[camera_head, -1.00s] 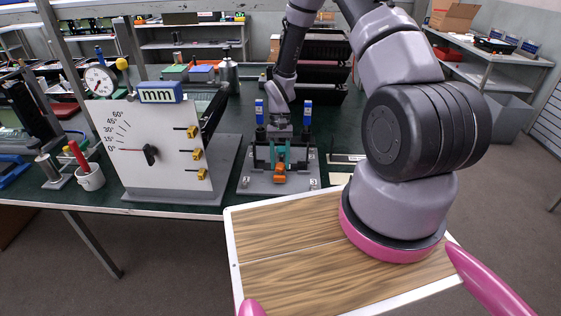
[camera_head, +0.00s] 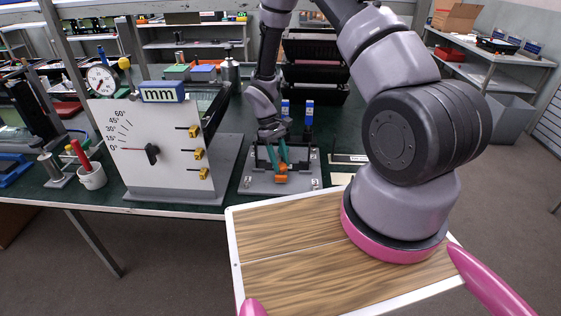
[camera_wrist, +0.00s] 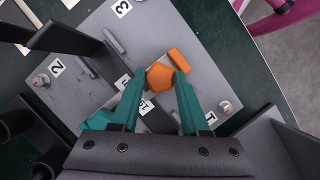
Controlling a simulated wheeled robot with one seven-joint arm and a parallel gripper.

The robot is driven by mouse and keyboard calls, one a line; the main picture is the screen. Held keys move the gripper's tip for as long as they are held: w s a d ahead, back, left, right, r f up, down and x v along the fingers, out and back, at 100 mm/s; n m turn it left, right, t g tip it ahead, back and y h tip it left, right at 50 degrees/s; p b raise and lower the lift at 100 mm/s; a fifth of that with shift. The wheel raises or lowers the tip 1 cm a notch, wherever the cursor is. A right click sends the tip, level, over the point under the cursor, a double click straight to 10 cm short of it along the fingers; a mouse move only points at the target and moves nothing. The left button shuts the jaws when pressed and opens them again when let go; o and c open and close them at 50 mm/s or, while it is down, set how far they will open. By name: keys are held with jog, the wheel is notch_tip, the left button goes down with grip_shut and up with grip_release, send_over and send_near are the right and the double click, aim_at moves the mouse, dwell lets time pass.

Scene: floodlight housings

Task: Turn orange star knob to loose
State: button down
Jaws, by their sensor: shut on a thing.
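The orange star knob (camera_wrist: 160,77) sits on a grey fixture plate (camera_wrist: 85,90), its faceted top showing between my fingertips in the wrist view. In the head view the knob (camera_head: 281,178) is a small orange shape at the plate's front. My gripper (camera_wrist: 160,84) has teal fingers shut on the knob's sides. In the head view my gripper (camera_head: 280,164) reaches down to it at a tilt, leaning left. A narrow orange bar (camera_wrist: 179,60) lies just beyond the knob. Any loose or tight marking for the knob is not readable.
Dark upright brackets (camera_wrist: 70,40) stand close to my fingers on the plate. Blue-topped posts (camera_head: 309,108) stand behind. A white dial panel (camera_head: 150,145) with yellow knobs stands to the left. The green bench (camera_head: 340,130) is mostly clear to the right.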

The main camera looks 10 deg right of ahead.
jog(key=shift+n, duration=0.3)
dwell(0.5)
jog(key=shift+c, duration=1.9)
grip_release()
jog(key=v, duration=1)
jog(key=shift+a+r, duration=0.2)
jog(key=shift+r, duration=0.1)
jog(key=shift+w, duration=0.1)
